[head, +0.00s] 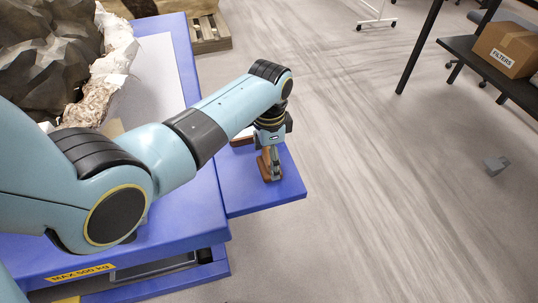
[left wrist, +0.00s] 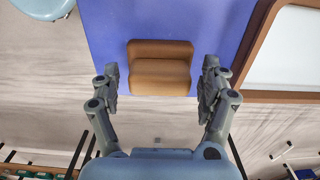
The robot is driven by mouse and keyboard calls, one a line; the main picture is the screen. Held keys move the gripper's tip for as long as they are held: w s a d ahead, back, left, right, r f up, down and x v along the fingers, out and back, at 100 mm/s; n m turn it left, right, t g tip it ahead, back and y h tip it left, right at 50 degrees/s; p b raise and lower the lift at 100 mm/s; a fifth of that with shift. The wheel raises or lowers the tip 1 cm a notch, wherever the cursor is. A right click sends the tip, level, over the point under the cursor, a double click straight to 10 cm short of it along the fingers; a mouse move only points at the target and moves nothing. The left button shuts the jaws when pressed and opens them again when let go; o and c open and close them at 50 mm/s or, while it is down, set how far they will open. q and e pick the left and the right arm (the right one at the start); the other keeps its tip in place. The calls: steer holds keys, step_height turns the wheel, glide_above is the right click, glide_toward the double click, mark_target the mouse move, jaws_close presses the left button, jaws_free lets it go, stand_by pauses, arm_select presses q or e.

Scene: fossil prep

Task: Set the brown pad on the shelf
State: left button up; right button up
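The brown pad (left wrist: 160,76) is a small block with a stepped, padded shape. In the left wrist view it sits on the blue surface near its edge, between my left fingers. In the head view the pad (head: 264,168) shows on the small blue side shelf (head: 285,190), partly hidden by my gripper. My left gripper (left wrist: 160,88) is open, with a finger on each side of the pad and a narrow gap at both sides. It also points down over the pad in the head view (head: 271,164). My right gripper is in neither view.
A wood-rimmed white tray (left wrist: 286,60) lies beside the pad. A large blue table (head: 190,215) carries a rocky fossil block (head: 45,50). A dark rack (head: 480,60) with a FILTERS box (head: 507,48) stands at the right.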

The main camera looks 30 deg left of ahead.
arm_select(q)
steer(key=shift+r, duration=0.35)
step_height(320, 180, up, 12)
steer(key=p, duration=0.2)
steer(key=shift+f, duration=0.2)
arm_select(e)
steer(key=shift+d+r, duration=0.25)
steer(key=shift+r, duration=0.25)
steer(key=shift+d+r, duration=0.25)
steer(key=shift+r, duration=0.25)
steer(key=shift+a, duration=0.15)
